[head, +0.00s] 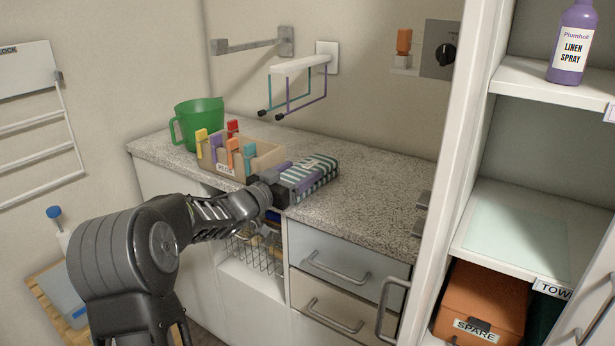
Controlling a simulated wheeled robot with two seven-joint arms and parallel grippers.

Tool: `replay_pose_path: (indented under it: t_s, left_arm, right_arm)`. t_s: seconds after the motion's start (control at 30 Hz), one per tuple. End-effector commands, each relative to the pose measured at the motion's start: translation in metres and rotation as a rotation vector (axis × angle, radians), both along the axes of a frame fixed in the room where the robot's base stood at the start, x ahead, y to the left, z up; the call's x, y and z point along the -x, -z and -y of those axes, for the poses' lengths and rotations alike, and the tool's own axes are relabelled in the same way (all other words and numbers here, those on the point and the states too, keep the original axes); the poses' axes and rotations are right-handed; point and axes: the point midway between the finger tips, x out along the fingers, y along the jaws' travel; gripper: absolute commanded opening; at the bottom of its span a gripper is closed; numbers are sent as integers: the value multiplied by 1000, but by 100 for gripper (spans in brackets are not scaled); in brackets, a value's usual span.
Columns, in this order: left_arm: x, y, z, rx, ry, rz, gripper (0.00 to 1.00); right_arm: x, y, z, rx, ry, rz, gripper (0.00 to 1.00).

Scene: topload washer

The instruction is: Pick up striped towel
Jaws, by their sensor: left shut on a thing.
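The striped towel (318,171) is a folded bundle with dark green and white stripes. It lies at the front edge of the speckled counter (375,198), right of a peg box. My left gripper (290,178) reaches in from the left and is shut on the towel's near left end. The towel looks to be on or just above the counter; I cannot tell whether it touches. A purple piece shows at the gripper, and I cannot tell if it is part of the towel. My right gripper is not in view.
A tan box of coloured pegs (262,160) and a green jug (200,121) stand left on the counter. Wall hooks (300,68) hang above. Drawers (345,270) and a wire basket (255,250) lie below. A white shelf unit (530,220) stands at right. The counter's right part is clear.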

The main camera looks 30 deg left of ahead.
Motion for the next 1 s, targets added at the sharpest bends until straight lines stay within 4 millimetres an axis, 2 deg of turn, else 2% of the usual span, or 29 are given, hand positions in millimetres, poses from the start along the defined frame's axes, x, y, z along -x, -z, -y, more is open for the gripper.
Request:
replay_pose_path:
  t_s: [0.03, 0.17, 0.4, 0.53, 1.0]
  left_arm:
    - [0, 0, 0, 0, 0, 0, 37]
    - [0, 0, 0, 0, 0, 0, 27]
    - [0, -2, 0, 0, 0, 1, 26]
    - [0, -10, 0, -2, 0, 2, 26]
    - [0, -92, 0, -2, 1, 3, 26]
  right_arm:
    - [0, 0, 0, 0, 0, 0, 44]
    - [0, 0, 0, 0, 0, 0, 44]
    - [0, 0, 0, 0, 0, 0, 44]
    - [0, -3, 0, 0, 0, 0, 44]
    - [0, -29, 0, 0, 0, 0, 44]
